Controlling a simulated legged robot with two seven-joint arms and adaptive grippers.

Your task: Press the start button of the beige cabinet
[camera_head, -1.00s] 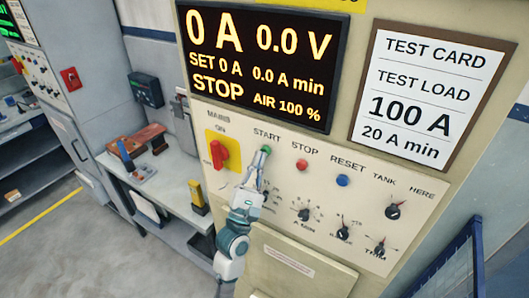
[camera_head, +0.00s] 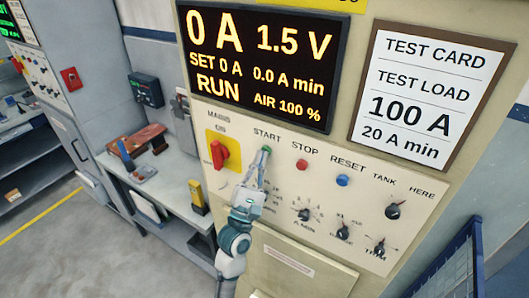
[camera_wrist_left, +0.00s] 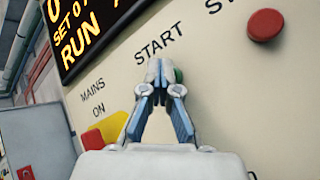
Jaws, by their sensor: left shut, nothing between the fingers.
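The beige cabinet (camera_head: 262,118) fills the middle of the head view. Its green start button (camera_head: 266,149) sits under the START label, and part of it shows behind the fingertips in the wrist view (camera_wrist_left: 179,76). My left gripper (camera_head: 262,160) is shut and empty, its tips at or just below the button. The wrist view also shows the closed fingertips (camera_wrist_left: 158,75) over the button's left side; I cannot tell whether they touch it. The display (camera_head: 262,62) reads RUN, 0 A and 1.5 V. My right gripper is not in view.
The red stop button (camera_head: 302,165) and blue reset button (camera_head: 342,181) are to the right. A red mains switch (camera_head: 219,153) on a yellow plate is to the left. Several knobs, such as the tank knob (camera_head: 393,212), sit lower right.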

